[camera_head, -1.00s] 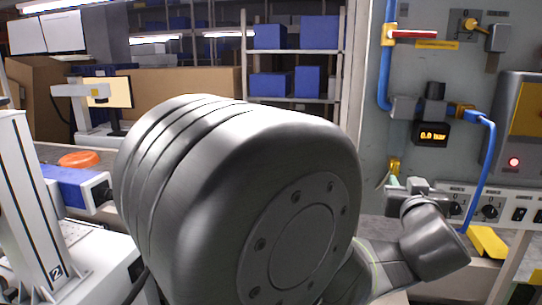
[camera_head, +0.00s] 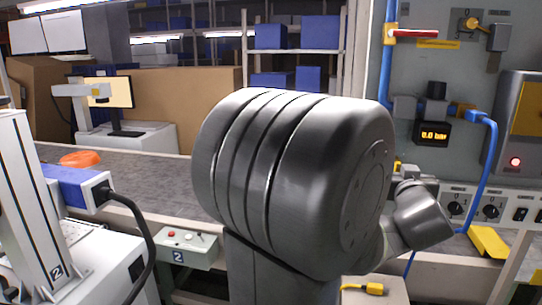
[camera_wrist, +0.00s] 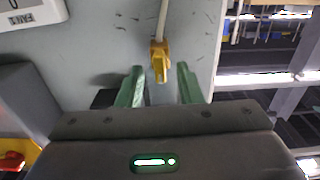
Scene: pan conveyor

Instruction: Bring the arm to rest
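My arm fills the middle of the head view, with a large dark grey rounded joint in front and a smaller wrist link at its right, close to the grey panel. In the head view the fingers are hidden or too small to make out.
The grey panel (camera_head: 440,75) with a red-handled valve (camera_head: 413,34), blue hoses and a pressure display (camera_head: 433,134) stands at the right. The conveyor (camera_head: 140,180) carries an orange pan (camera_head: 80,159) at the left. A white station (camera_head: 20,200) stands front left, with a button box (camera_head: 186,249) nearby.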

